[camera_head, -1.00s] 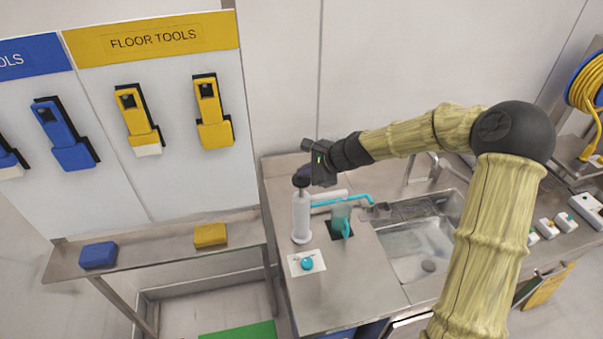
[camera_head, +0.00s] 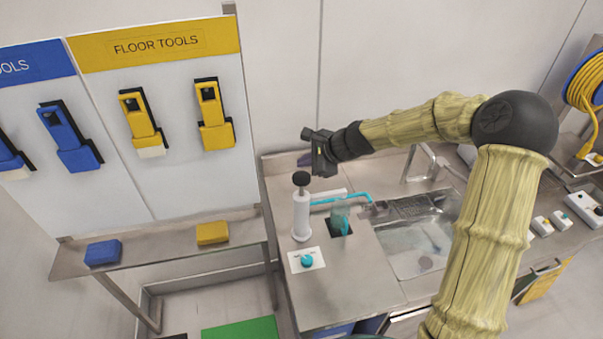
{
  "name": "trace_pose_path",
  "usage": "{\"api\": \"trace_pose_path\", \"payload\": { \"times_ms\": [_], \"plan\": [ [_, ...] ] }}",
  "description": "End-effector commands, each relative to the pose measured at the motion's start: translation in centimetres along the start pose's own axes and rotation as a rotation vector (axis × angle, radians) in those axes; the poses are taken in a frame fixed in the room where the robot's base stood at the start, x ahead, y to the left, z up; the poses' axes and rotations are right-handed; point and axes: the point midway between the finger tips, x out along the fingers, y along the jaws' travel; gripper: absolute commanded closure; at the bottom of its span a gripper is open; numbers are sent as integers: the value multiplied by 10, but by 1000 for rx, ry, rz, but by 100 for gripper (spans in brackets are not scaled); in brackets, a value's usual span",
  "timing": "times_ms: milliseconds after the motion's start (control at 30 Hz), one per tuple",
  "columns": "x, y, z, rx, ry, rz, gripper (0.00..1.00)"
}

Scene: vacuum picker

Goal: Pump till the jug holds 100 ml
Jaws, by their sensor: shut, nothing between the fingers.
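A white pump bottle (camera_head: 301,214) with a dark round knob (camera_head: 301,179) on top stands upright on the steel counter. A teal spout (camera_head: 340,199) runs from it to the right. A clear teal jug (camera_head: 340,220) stands under the spout on a dark square pad. The liquid level in the jug is too small to read. My gripper (camera_head: 318,170) is shut and empty. It is above and slightly right of the knob in the picture and looks apart from it. The knob is in its raised position.
A white card with a teal dial (camera_head: 306,261) lies in front of the pump. A steel sink (camera_head: 415,240) is right of the jug. A side shelf (camera_head: 160,245) holds a blue block (camera_head: 102,252) and a yellow block (camera_head: 212,233). Floor tools hang on the back panel.

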Motion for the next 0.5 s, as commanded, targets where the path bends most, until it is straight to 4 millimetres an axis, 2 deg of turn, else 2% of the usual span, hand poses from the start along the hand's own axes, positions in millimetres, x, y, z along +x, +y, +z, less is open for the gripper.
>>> {"api": "trace_pose_path", "payload": {
  "times_ms": [300, 500],
  "plan": [
    [-20, -15, 15, 1, 0, 0, 100],
    [-23, -16, 16, 1, 0, 1, 100]
  ]
}}
